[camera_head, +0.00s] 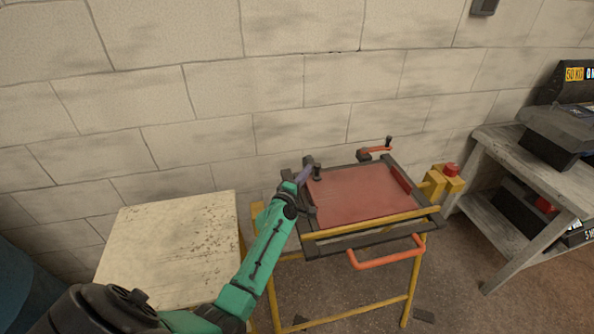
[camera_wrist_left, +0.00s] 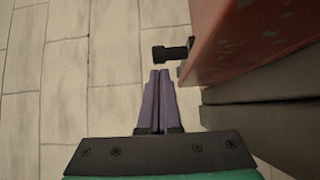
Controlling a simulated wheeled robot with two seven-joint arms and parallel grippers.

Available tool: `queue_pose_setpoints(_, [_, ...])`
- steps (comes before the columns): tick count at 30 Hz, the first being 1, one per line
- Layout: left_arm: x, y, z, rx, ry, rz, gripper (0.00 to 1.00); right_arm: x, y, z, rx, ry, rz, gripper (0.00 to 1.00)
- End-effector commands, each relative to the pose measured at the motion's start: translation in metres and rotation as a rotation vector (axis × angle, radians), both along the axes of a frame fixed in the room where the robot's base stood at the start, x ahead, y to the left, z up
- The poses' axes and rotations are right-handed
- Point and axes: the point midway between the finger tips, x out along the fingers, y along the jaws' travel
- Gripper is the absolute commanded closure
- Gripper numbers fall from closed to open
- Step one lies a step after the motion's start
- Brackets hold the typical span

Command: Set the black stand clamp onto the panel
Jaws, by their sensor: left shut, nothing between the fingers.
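The red panel (camera_head: 355,193) lies in a dark frame on a yellow stand. A small black clamp (camera_head: 317,173) stands at the panel's back left corner. In the left wrist view the black clamp (camera_wrist_left: 172,52) shows as a short dark bar with a thicker end, beside the red panel's edge (camera_wrist_left: 245,40). I cannot tell whether it touches the panel. My left gripper (camera_head: 306,168) has purple fingers and is just left of the clamp. In the left wrist view the left gripper (camera_wrist_left: 160,74) is shut and empty, its tips just short of the clamp. My right gripper is out of view.
A second clamp with a red arm and black handle (camera_head: 377,150) sits at the frame's back edge. A yellow box with a red button (camera_head: 448,178) is at the right. A red handle (camera_head: 385,257) juts out in front. A bare worn table (camera_head: 165,240) stands left.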

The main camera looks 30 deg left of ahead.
Motion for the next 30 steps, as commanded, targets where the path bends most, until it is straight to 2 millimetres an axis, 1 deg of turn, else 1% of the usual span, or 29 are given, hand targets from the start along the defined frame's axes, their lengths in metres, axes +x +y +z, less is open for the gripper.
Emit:
queue_pose_setpoints(3, [0.004,-0.008,0.0,-0.001,0.001,0.0,1.0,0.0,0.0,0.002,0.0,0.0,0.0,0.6])
queue_pose_setpoints(12, [0.01,-0.021,0.001,-0.002,-0.001,-0.004,1.0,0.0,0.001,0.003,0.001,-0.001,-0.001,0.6])
queue_pose_setpoints(30, [0.013,-0.025,0.003,-0.007,-0.005,-0.01,1.0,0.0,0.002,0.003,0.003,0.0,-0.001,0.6])
